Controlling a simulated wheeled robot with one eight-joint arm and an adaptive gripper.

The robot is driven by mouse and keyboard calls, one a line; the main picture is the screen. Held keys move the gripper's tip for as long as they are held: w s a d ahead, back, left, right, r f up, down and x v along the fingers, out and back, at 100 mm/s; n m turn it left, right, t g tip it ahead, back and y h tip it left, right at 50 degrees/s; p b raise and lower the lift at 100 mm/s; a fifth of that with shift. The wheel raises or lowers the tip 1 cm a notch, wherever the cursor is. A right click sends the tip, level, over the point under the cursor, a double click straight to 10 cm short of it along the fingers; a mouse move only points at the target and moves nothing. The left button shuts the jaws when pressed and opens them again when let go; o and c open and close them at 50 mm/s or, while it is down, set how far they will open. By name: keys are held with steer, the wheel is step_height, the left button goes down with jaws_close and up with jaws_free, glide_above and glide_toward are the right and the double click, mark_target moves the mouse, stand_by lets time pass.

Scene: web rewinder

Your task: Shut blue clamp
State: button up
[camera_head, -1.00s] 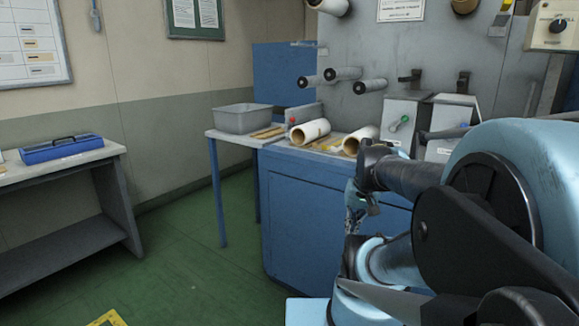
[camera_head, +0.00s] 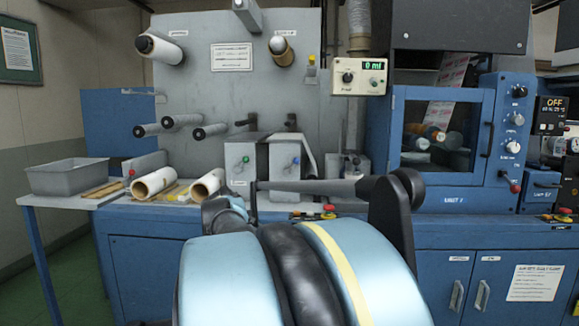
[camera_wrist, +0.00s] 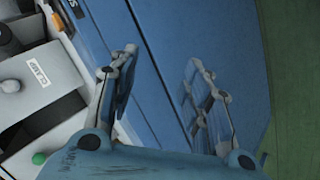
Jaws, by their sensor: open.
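Two pale clamp boxes stand on the blue machine in the head view. The right one, the blue clamp (camera_head: 286,158), has a small blue lever knob (camera_head: 295,160) on its front. The left one, the green clamp (camera_head: 242,162), has a green knob. In the wrist view, a pale box with a CLAMP label (camera_wrist: 38,75) is at the left, and a green knob (camera_wrist: 38,158) is below it. I cannot tell which box bears that label. My gripper (camera_wrist: 161,58) is open and empty before the blue cabinet front, apart from the boxes. My arm hides it in the head view.
Two cardboard cores (camera_head: 154,184) and a grey bin (camera_head: 72,177) lie to the left of the clamps. Several rollers (camera_head: 182,121) stick out of the grey panel. A red button (camera_head: 329,211) sits at the counter's front. A glass-doored cabinet (camera_head: 442,130) stands right.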

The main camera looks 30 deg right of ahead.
steer(key=w+d+r+n+t+h, duration=0.2)
steer(key=d+r+n+h, duration=0.25)
steer(key=d+r, duration=0.5)
steer(key=n+t+h, duration=0.2)
steer(key=n+t, duration=0.2)
steer(key=n, duration=0.6)
glide_toward(295, 162)
steer(key=shift+x, duration=4.55)
steer(key=shift+r, duration=0.1)
jaws_close()
